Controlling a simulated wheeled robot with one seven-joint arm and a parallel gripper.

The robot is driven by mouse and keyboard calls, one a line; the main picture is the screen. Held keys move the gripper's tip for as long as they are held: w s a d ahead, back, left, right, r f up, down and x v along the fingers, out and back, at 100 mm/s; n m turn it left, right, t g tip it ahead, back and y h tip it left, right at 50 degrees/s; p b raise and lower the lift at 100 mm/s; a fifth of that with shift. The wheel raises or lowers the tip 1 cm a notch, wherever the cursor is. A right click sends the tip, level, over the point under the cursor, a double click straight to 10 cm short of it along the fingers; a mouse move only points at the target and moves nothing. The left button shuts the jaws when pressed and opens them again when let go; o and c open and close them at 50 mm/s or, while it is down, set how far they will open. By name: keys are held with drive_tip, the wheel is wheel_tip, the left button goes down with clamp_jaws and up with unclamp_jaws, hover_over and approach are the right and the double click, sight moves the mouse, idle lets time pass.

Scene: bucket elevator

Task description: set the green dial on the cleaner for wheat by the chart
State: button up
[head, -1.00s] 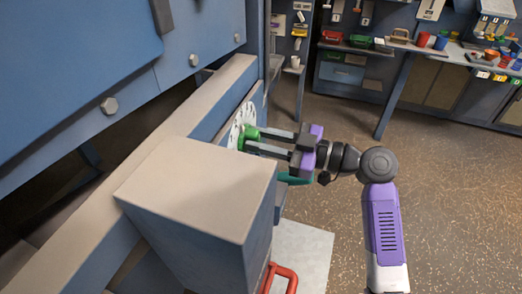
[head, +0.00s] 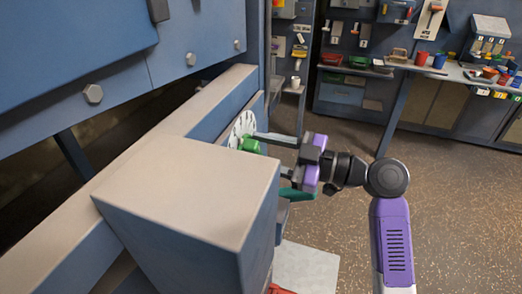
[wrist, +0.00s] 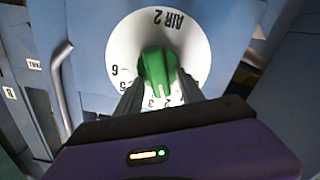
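The green dial (head: 249,145) sits on a round white numbered plate (head: 240,127) on the blue machine's side. In the wrist view the green dial (wrist: 158,68) is in the middle of the plate (wrist: 125,45). The plate reads "AIR 2" upside down at its top, with 5 and 6 at the left and 3 below. My gripper (wrist: 160,85) has a finger on each side of the dial, spread apart. In the head view my gripper (head: 268,150) is at the dial; its lower finger is partly hidden by the box. The dial's exact setting cannot be read.
A large beige-topped blue box (head: 190,185) stands close in front of the plate. A long beige beam (head: 140,150) runs beside it. A workbench (head: 440,68) with bins and tools stands at the back right. The floor (head: 460,190) between is clear.

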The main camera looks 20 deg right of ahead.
drive_tip(key=b+v, duration=0.1)
drive_tip(key=v, duration=0.6)
drive_tip(key=shift+s+d, duration=0.3)
drive_tip(key=shift+s, duration=0.05)
idle(0.4)
